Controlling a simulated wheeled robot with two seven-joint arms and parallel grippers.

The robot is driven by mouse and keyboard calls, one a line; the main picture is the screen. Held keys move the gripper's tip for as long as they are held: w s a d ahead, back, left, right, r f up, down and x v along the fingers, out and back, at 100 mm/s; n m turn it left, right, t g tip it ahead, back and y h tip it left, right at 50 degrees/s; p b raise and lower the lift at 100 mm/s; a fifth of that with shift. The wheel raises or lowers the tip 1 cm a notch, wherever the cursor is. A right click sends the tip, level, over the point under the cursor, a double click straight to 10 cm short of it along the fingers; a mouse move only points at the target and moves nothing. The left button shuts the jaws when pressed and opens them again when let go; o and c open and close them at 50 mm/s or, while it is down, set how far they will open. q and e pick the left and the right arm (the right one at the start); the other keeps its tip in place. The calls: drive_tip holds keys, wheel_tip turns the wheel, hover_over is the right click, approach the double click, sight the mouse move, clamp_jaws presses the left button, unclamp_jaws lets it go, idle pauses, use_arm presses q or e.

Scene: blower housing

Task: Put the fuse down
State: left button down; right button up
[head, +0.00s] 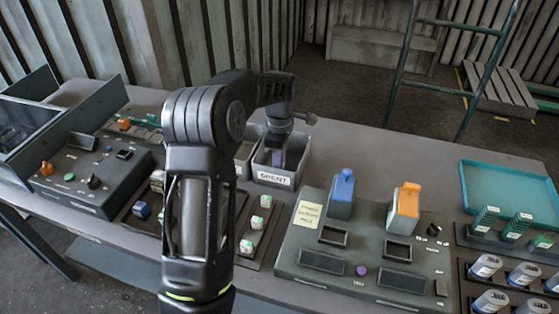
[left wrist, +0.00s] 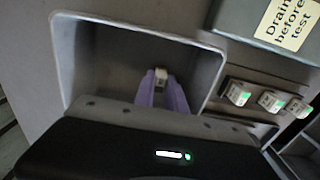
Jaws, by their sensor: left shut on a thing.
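My left gripper (head: 279,157) reaches down into a grey open bin (head: 272,179) with a white label on its front, which seems to read "SPENT". In the left wrist view, the purple fingers (left wrist: 161,92) are shut on a small pale fuse (left wrist: 160,76) at their tips. The fuse is inside the outline of the bin (left wrist: 85,62); I cannot tell whether it touches the floor. In the head view the fuse is hidden by the gripper and bin wall. My right gripper is not in view.
Fuses with green-marked tops (head: 247,246) stand in a rack in front of the bin. A panel (head: 322,262) with blue (head: 343,187) and orange (head: 408,201) levers is to the right. A teal tray (head: 510,190) lies at the far right. Table behind the panel is clear.

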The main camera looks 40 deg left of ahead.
use_arm(q)
drive_tip(key=shift+f, duration=0.2)
drive_tip(key=c, duration=1.4)
unclamp_jaws()
wheel_tip(320, 180, up, 12)
drive_tip(key=shift+r+b, duration=0.15)
drive_tip(key=shift+b, duration=0.25)
